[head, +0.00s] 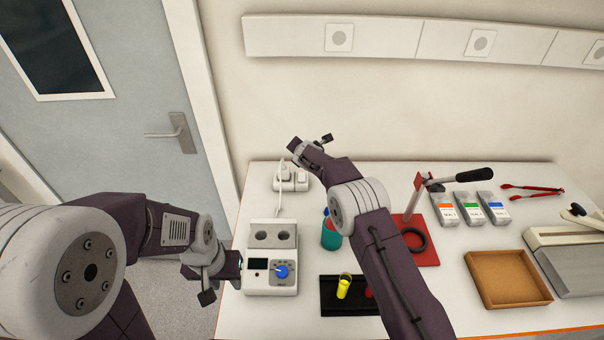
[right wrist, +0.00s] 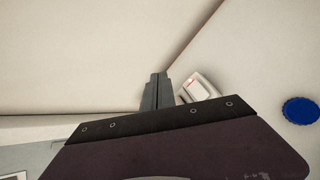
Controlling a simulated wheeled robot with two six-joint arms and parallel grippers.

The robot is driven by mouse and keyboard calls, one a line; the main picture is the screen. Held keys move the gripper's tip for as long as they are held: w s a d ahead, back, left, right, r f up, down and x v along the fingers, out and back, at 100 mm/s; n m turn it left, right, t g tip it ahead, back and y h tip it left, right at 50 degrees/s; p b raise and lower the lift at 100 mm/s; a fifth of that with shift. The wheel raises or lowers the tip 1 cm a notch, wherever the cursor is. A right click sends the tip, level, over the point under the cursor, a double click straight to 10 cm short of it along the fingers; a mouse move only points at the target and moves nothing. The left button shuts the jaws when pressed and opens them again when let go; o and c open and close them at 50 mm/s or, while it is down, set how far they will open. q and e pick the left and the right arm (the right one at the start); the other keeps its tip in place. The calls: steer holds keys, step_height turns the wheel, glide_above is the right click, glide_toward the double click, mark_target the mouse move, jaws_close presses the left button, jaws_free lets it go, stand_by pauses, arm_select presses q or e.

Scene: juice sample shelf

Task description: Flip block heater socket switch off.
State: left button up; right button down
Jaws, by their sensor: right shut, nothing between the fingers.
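The white socket block (head: 290,185) lies at the back left of the table, with a white cable running to the block heater (head: 270,279). In the right wrist view the socket (right wrist: 204,85) shows a small reddish switch (right wrist: 194,76) on its face; I cannot tell its position. My right gripper (head: 293,146) is just beyond the socket in the head view. In the right wrist view its fingers (right wrist: 157,75) are together and empty, left of the socket. My left gripper (head: 241,262) is beside the heater's left side; its fingers are too hidden to judge.
A teal cup (head: 330,238) stands right of the heater, partly behind my right arm. A black tray (head: 332,303) with a yellow cup (head: 344,287) is in front. A red stand (head: 424,252), juice packs (head: 468,208) and a wooden tray (head: 508,279) fill the right side.

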steer(key=b, duration=0.4)
glide_above(303, 176)
step_height(303, 176, down, 6)
steer(key=shift+s+a+f, duration=0.15)
steer(key=shift+f, duration=0.95)
steer(key=shift+f, duration=0.15)
stand_by(0.8)
steer(key=shift+f+b, duration=0.35)
steer(key=shift+f, duration=0.35)
stand_by(0.5)
stand_by(0.3)
steer(key=shift+r, duration=0.85)
